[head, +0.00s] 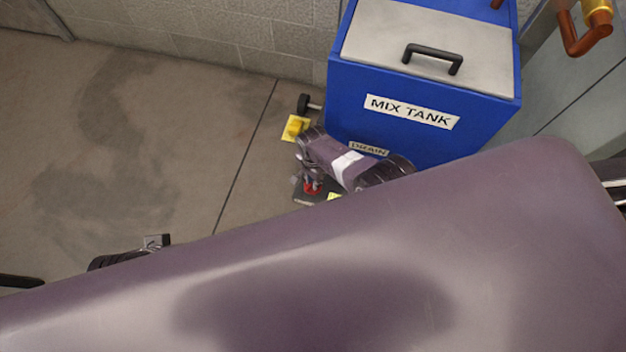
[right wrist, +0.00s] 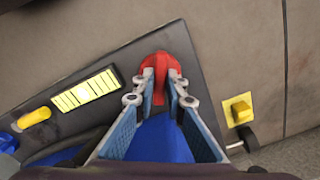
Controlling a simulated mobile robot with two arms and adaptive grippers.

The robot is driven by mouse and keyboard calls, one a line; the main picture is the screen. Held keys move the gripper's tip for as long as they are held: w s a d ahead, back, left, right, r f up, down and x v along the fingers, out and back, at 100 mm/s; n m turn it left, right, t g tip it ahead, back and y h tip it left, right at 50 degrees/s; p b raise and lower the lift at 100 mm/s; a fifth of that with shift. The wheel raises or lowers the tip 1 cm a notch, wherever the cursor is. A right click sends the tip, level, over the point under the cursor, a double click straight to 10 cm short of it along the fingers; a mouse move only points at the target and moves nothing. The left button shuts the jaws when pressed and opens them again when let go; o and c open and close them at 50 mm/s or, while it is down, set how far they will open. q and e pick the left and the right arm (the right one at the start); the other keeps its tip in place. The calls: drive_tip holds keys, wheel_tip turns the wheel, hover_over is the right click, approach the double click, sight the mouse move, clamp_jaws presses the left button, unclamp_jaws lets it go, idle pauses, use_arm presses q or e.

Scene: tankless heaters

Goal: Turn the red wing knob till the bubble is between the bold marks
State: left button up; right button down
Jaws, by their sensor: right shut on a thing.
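The red wing knob (right wrist: 160,66) stands on a dark plate (right wrist: 180,50) in the right wrist view. My right gripper (right wrist: 161,88) has its two fingers on either side of the knob's wing and is shut on it. In the head view the same gripper (head: 309,180) is low in front of the blue tank, with a bit of the red knob (head: 313,189) showing. A yellow-green vial (right wrist: 85,92) with dark marks lies left of the knob; its bubble is too small to make out. A small part of my left gripper (head: 157,241) shows at the lower left; its fingers cannot be made out.
The blue mix tank (head: 420,135), with a black lid handle (head: 432,57), stands behind the right gripper. A yellow knob (right wrist: 35,117) is left of the vial. A yellow block on a yellow plate (right wrist: 238,110) lies right of the dark plate. Floor at left is clear.

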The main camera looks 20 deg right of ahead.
idle(0.4)
drive_tip(key=c, duration=2)
unclamp_jaws()
drive_tip(key=shift+o, duration=0.2)
drive_tip(key=shift+r, duration=0.1)
wheel_tip(320, 180, up, 12)
